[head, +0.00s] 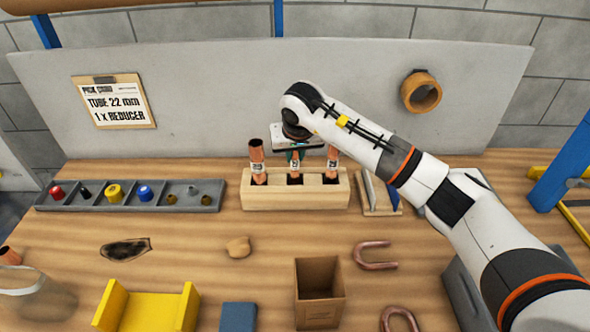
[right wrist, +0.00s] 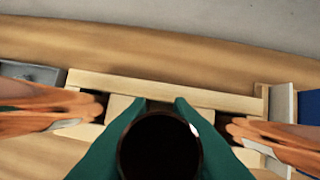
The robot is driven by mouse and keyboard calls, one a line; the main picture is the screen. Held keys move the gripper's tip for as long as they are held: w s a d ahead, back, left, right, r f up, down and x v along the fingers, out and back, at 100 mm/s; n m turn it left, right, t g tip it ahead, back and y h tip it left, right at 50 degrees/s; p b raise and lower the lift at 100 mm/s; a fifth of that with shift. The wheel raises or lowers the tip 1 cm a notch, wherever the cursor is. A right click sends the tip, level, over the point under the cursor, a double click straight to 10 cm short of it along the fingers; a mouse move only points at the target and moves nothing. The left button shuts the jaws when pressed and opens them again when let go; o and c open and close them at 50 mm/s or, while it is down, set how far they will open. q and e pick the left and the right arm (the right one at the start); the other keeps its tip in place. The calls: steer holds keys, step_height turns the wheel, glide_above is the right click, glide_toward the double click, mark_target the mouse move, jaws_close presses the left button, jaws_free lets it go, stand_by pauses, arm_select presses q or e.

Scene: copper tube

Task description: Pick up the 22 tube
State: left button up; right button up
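A wooden block (head: 325,197) near the back of the bench holds three upright copper tubes with white labels. The middle tube (head: 295,168) has a label that seems to read 22. The left tube (head: 257,155) and right tube (head: 333,155) flank it. My right gripper (head: 296,157) is above the block at the middle tube, whose upper part it partly hides. In the right wrist view its green fingers (right wrist: 160,104) lie close against both sides of the dark, round tube mouth (right wrist: 160,148), with no gap showing. The tube still stands in the block. My left gripper is out of view.
A grey parts tray (head: 130,208) lies to the left of the block, and a wooden rack (head: 380,208) stands close on its right. In front lie a cardboard box (head: 319,300), U-bends (head: 376,264) and a yellow cradle (head: 147,310). A grey panel rises behind.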

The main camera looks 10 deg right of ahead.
jaws_close()
step_height(320, 180, up, 9)
steer(key=shift+r+b, duration=0.1)
steer(key=shift+b, duration=1.15)
steer(key=shift+r, duration=0.45)
